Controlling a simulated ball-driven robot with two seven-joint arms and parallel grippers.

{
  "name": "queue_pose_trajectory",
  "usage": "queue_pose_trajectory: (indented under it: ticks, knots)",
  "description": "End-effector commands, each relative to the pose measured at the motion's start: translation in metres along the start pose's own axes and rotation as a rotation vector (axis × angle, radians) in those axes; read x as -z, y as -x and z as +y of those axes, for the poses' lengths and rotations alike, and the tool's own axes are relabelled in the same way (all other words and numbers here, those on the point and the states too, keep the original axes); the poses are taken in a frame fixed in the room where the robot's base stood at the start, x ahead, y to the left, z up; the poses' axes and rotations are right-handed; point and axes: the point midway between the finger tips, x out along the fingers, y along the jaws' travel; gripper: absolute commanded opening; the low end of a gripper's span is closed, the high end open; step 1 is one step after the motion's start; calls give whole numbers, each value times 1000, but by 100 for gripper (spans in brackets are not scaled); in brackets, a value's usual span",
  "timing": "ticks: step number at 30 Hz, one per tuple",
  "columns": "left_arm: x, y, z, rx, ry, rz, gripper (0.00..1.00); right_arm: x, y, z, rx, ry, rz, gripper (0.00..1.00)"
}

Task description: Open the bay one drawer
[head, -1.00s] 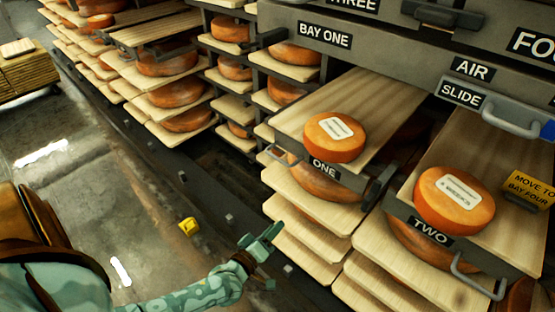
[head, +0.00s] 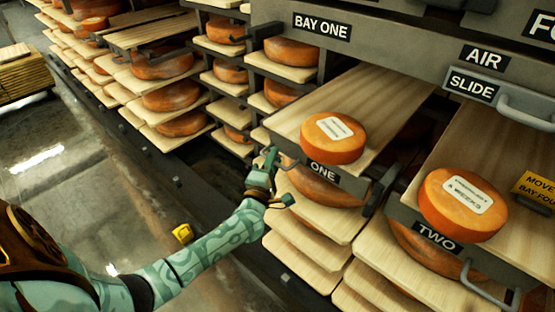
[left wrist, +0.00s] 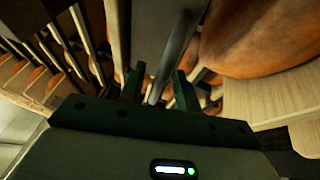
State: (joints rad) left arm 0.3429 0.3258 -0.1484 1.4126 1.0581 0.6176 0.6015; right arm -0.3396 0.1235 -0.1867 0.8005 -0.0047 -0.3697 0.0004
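The bay one drawer is a pale wooden board with a grey front (head: 300,160) labelled ONE, under the grey beam marked BAY ONE (head: 321,27). An orange cheese wheel (head: 333,146) with a white label lies on its board near the front. A dark handle shows at the left end of the drawer front, partly hidden by my left gripper (head: 268,170). In the left wrist view, the dark handle bar (left wrist: 172,55) runs between the two spread fingers of my left gripper (left wrist: 160,88), with a gap beside it. My right gripper is not in view.
To the right is drawer TWO with its own cheese wheel (head: 462,203) and metal handle (head: 485,290). A handle marked SLIDE (head: 525,112) is on the beam. Cheese racks (head: 160,95) stand at the left. A small yellow object (head: 182,233) lies on the floor.

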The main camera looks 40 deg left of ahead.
Motion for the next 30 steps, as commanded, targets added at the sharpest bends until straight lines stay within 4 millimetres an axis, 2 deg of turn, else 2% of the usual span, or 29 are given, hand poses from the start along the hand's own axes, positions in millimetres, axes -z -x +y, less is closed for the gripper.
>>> queue_pose_trajectory:
  ticks: [6, 13, 14, 15, 17, 25, 30]
  knots:
    - [0, -15, 0, 0, -2, 0, 33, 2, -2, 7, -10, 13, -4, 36]
    - [0, -16, 1, 0, -1, 0, 33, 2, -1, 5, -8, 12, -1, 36]
    - [0, -16, 1, 0, -1, 0, 27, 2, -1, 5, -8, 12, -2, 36]
    - [0, -16, 1, 0, -1, 0, 16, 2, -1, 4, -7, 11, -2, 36]
    - [0, -15, 1, 0, -2, 0, 0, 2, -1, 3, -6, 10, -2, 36]
    - [0, -14, 1, 0, -2, -1, 0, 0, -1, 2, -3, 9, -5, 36]
    - [4, -5, 4, 1, -2, -1, 0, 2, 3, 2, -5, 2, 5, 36]
